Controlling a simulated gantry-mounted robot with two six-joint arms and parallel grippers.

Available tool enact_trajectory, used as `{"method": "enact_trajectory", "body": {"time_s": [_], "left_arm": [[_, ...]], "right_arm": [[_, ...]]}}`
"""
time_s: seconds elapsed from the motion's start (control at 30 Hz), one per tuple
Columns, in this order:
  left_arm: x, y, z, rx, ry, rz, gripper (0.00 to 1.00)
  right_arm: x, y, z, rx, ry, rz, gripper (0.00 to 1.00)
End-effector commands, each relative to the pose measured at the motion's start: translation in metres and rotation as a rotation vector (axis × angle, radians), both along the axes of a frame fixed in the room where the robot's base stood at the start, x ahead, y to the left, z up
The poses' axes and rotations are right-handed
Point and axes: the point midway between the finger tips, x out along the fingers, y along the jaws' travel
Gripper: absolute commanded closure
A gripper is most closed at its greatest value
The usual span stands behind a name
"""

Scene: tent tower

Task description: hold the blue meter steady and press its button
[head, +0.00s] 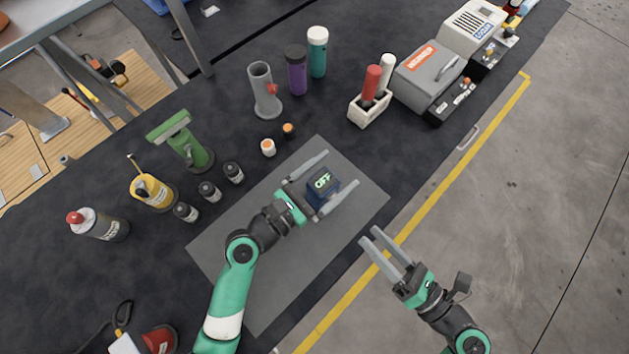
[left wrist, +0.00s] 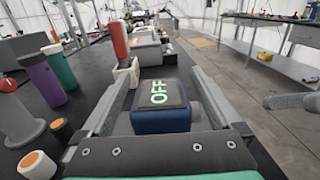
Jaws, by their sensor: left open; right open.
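The blue meter (head: 322,182) stands on the grey mat (head: 240,285), and its dark top face reads "OFF" in green. My left gripper (head: 342,172) is open, with one finger on each side of the meter. In the left wrist view the meter (left wrist: 162,112) sits between the two spread fingers, with gaps that look open on both sides. Contact with the fingers cannot be told. My right gripper (head: 370,240) is open and empty, to the lower right of the meter, beyond the table edge. I cannot make out a separate button.
Orange-topped small bottles (head: 268,148), a grey tube (head: 264,92) and a white holder with red and white handles (head: 368,108) stand behind the mat. Several dark jars (head: 209,191) stand left of it. The mat's right end is clear.

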Motion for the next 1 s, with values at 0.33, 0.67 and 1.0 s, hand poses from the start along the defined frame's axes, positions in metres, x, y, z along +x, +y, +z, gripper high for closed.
{"method": "enact_trajectory", "body": {"time_s": [0.33, 0.67, 1.0], "left_arm": [[0.004, -0.0042, 0.0001, 0.0, 0.0, 0.0, 0.04], [0.0038, -0.004, 0.0001, 0.0, 0.0, 0.0, 0.64], [0.0037, -0.004, -0.0001, 0.0, 0.0, 0.0, 1.0]], "right_arm": [[0.0, 0.0, -0.0001, 0.0, 0.0, 0.0, 0.5], [0.0, 0.0, 0.0, 0.0, 0.0, 0.0, 0.5], [0.0, 0.0, 0.0, 0.0, 0.0, 0.0, 0.5]]}}
